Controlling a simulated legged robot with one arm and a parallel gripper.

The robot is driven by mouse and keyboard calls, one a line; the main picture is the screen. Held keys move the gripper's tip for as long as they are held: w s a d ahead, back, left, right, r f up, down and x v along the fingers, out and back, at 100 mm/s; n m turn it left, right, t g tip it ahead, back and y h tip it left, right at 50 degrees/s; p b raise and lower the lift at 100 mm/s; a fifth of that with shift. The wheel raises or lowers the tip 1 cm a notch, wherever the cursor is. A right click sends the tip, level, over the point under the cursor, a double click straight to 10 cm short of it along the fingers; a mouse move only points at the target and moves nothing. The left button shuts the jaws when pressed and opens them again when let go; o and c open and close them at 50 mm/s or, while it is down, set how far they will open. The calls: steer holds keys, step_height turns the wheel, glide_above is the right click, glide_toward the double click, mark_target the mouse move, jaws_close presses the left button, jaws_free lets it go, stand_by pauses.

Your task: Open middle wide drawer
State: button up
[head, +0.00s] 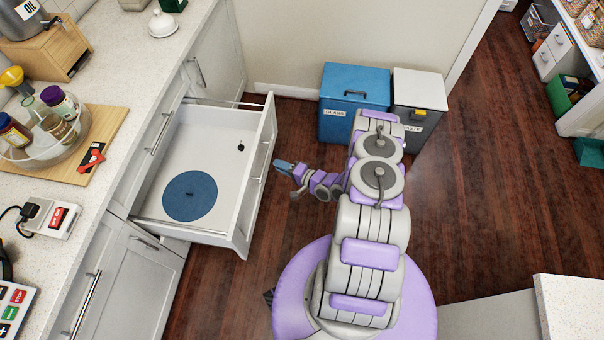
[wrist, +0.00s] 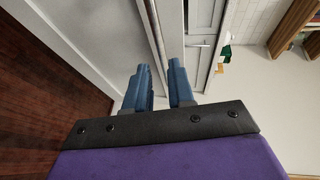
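A wide white drawer (head: 222,128) is pulled far out of the left cabinet row in the head view. A round blue disc (head: 190,196) and a small dark item lie in it. A bar handle (head: 261,163) is on its front. My gripper (head: 280,166) is just right of this front, with a narrow strip of floor seeming to show between. In the wrist view my gripper (wrist: 159,75) has its two blue fingers apart, with a pale edge or bar running up beyond the gap. I cannot tell whether the fingers touch the handle.
The counter (head: 150,60) above carries a glass bowl of jars (head: 45,135) on a board. A closed drawer face with a handle (head: 160,133) sits above the open drawer. Blue (head: 352,95) and grey (head: 420,95) bins stand by the back wall. Wooden floor is clear at right.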

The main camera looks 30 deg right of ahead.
steer(key=p+v, duration=0.1)
steer(key=v, duration=0.8)
steer(key=shift+s+d, duration=0.2)
steer(key=shift+s, duration=0.15)
steer(key=w+d+r+n+g+h, duration=0.5)
steer(key=w+d+r+n+g, duration=0.15)
steer(key=w+d, duration=0.2)
step_height(320, 180, up, 17)
steer(key=s+d+n+g+h, duration=0.1)
steer(key=s+g+h, duration=0.2)
steer(key=h, duration=0.1)
steer(key=s+a+r+n+g+h, duration=0.1)
steer(key=s+a+r, duration=0.3)
steer(key=s+r, duration=0.15)
steer(key=s+a+r+g, duration=0.2)
steer(key=s+a+r, duration=0.25)
steer(key=r, duration=0.25)
steer(key=s+a+r+n+g, duration=0.1)
steer(key=s+a+r, duration=0.1)
steer(key=s+a, duration=0.2)
steer(key=s+a+r+n+g+y, duration=0.1)
steer(key=s+a+r, duration=0.2)
steer(key=s, duration=0.8)
steer(key=s+a+r+n+g+y, duration=0.1)
steer(key=s+a+r, duration=0.2)
steer(key=s+a, duration=0.4)
steer(key=shift+s+r, duration=0.25)
steer(key=shift+s, duration=0.35)
